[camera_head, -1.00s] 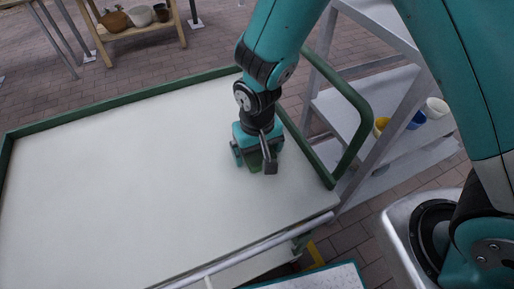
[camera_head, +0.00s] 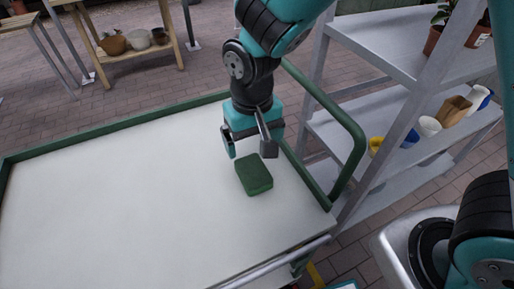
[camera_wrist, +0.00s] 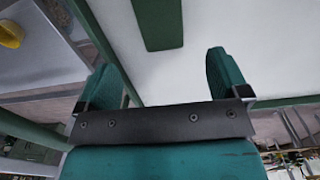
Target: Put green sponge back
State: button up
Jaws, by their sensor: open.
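The green sponge (camera_head: 254,175) lies flat on the white top of a cart (camera_head: 130,195), near its right side. It also shows at the top of the wrist view (camera_wrist: 159,22). My gripper (camera_head: 247,150) is open and empty, above and just behind the sponge in the head view. In the wrist view its two fingers (camera_wrist: 168,78) stand wide apart with only the white top between them. The sponge is apart from both fingers.
The cart has a green rim and a green rail handle (camera_head: 352,135) on the right. A grey shelf (camera_head: 395,165) beyond it holds cups and a yellow item (camera_head: 375,145). A wooden stand with pots (camera_head: 125,50) is at the back left. The cart's left and middle are clear.

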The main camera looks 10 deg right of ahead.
jog(key=s+d+r+n+y, duration=0.2)
jog(key=s+d+r, duration=0.1)
jog(key=s+r, duration=0.4)
jog(key=s+d+r+n+y, duration=0.2)
jog(key=s+d+r+n, duration=0.1)
jog(key=s+r, duration=0.4)
jog(key=shift+w+d+r, duration=0.1)
